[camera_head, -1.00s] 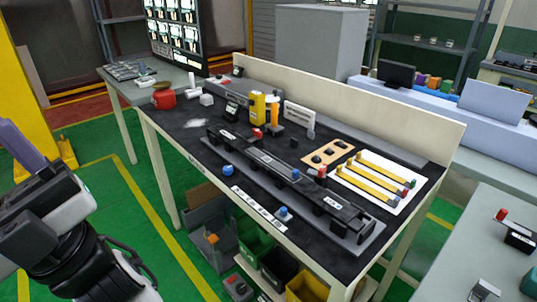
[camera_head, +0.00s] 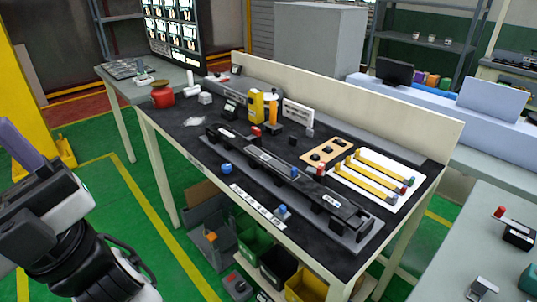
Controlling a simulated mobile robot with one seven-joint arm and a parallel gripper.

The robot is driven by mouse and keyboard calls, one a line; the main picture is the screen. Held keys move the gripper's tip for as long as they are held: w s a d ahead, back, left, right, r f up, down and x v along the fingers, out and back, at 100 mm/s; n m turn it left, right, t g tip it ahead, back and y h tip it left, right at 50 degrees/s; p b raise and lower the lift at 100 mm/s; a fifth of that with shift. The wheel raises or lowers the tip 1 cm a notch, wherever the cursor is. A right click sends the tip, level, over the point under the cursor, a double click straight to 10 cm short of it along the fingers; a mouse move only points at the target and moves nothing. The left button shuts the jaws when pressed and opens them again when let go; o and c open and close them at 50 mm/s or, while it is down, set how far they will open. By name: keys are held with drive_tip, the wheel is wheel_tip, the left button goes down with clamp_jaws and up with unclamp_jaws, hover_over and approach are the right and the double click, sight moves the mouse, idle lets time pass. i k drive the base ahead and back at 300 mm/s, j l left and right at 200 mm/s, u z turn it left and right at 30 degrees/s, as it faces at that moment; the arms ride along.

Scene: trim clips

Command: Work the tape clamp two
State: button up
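A long black trim strip (camera_head: 268,164) lies in a dark fixture (camera_head: 362,240) along the front of the black-topped workbench. Small knobbed pieces stand by it: a blue one (camera_head: 227,168) at front left, a blue one (camera_head: 282,211) at front right, a red one (camera_head: 256,131) behind its left half and a red one (camera_head: 320,169) behind its right half. They look like clamps. I cannot tell which is tape clamp two, or whether any is open or closed. My arm is at the lower left, well apart from the bench; my gripper's fingertips do not show.
Behind the strip are a yellow device (camera_head: 257,106), a tan board (camera_head: 325,152) and a white board with yellow strips (camera_head: 376,180). A red container (camera_head: 162,98) is at the far left. Bins (camera_head: 256,245) stand under the bench. Green floor (camera_head: 110,235) left of it is clear.

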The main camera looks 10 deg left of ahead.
sight(257, 133)
drive_tip(key=i+j+z, duration=0.1)
drive_tip(key=j+z, duration=0.25)
drive_tip(key=j, duration=0.55)
drive_tip(key=j+z, duration=0.4)
drive_tip(key=j, duration=0.45)
drive_tip(key=i+j+z, duration=0.1)
drive_tip(key=j+z, duration=0.25)
drive_tip(key=j, duration=0.55)
drive_tip(key=i, duration=0.2)
